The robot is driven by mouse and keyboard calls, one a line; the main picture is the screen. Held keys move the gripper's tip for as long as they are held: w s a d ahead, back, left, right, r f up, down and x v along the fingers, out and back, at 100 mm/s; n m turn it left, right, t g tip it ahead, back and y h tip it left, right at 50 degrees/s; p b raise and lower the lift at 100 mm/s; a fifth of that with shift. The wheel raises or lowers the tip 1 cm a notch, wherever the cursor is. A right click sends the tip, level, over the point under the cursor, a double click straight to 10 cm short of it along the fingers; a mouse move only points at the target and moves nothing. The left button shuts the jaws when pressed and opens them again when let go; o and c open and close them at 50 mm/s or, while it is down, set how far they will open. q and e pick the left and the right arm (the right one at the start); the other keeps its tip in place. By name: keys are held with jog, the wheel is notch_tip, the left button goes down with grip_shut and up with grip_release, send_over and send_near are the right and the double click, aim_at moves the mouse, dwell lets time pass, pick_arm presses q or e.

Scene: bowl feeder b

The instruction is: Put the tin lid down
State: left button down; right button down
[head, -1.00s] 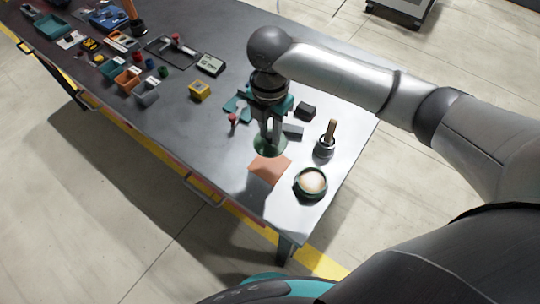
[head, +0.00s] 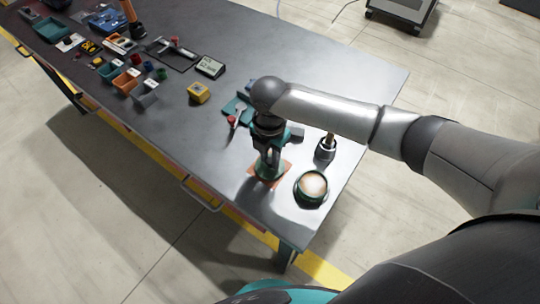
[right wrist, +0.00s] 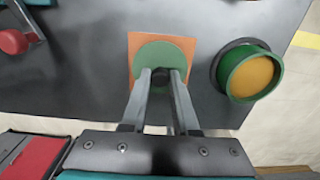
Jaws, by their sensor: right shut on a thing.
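My right gripper (head: 268,172) is shut on the knob of the green tin lid (right wrist: 160,54). It holds the lid level over the orange square mat (right wrist: 190,42). In the head view, part of the mat (head: 284,170) shows around the lid. I cannot tell whether the lid touches the mat or hangs just above it. The open green tin (head: 312,187), with pale contents, stands to the right of the mat. In the right wrist view the tin (right wrist: 248,74) looks amber inside. My left gripper is out of view.
A dark pot with a wooden-handled brush (head: 326,149) stands behind the tin. A teal piece and a red-knobbed tool lie behind my right gripper. The table's front edge is close to the mat.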

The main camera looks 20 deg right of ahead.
aim_at(270, 160)
jog(key=shift+f, duration=0.2)
jog(key=c, duration=0.7)
grip_release()
notch_tip(270, 160, up, 12)
jog(key=shift+r+p, duration=0.25)
jog(key=shift+p, duration=1)
